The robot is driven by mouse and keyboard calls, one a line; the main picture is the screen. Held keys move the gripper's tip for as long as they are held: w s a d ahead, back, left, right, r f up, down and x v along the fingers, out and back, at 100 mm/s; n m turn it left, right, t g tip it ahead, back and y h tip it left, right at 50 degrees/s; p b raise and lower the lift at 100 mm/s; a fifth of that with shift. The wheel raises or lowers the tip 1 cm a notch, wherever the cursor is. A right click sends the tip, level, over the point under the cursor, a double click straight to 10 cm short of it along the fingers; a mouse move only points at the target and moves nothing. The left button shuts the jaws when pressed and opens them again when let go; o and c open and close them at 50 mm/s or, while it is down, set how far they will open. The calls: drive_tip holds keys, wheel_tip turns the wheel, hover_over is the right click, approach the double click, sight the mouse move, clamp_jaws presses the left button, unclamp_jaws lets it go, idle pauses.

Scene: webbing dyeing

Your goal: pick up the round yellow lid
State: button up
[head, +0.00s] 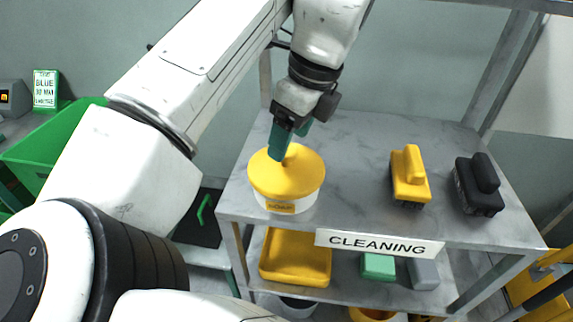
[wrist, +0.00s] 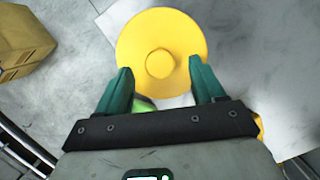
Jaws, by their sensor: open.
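The round yellow lid (head: 287,177) with a small centre knob sits on a white tub (head: 290,204) with a yellow label, at the left of the shelf's top. In the wrist view the lid (wrist: 160,30) is ahead of my gripper (wrist: 158,75), with its knob (wrist: 160,63) roughly between the two green fingertips. My gripper (head: 281,152) is open and over the lid in the head view. I cannot tell whether the fingers touch the lid. Part of the knob is hidden behind a finger in the head view.
A yellow brush (head: 410,178) and a black brush (head: 479,185) stand to the right on the grey shelf top (head: 350,160). A CLEANING sign (head: 380,244) is on its front edge. A yellow tray (head: 296,258) lies on the lower shelf. A green bin (head: 45,150) is at left.

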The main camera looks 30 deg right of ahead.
sight(286, 161)
drive_tip(key=x, duration=0.4)
drive_tip(key=c, duration=1.1)
drive_tip(key=shift+r, duration=0.1)
